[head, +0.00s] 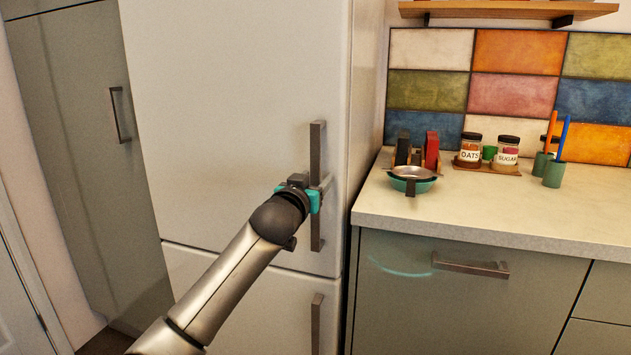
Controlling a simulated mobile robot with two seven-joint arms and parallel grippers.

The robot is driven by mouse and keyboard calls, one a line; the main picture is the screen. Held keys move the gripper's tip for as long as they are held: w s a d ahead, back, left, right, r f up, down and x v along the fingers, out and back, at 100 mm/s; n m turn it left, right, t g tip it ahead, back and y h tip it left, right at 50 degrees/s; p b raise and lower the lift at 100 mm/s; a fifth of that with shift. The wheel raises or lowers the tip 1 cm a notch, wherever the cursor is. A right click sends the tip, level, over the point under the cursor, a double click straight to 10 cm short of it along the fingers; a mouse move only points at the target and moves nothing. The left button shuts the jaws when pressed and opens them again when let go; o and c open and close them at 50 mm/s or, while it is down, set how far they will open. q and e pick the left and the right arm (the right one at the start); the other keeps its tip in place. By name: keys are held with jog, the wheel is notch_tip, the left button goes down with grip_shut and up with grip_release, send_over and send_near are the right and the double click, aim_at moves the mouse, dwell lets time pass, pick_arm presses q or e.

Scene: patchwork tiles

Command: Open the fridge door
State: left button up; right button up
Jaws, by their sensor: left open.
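The white fridge (220,110) stands left of the counter, with a taller upper door and a lower door below a thin seam. Both doors look shut. The upper door has a dark vertical bar handle (317,150) near its right edge. A second dark handle (317,322) is on the lower door. My left gripper (322,186) is at the middle of the upper handle, its fingers open at the bar. Whether they touch the bar is hard to tell, as the wrist hides part of it. My right gripper is not in view.
The counter (470,215) juts out right of the fridge, holding a teal bowl (412,184), labelled jars (507,152) and cups with utensils (554,172). A drawer handle (470,265) sticks out below. A grey cabinet (75,130) stands left of the fridge.

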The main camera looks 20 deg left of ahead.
pick_arm(q)
grip_shut()
dwell(0.3)
dwell(1.1)
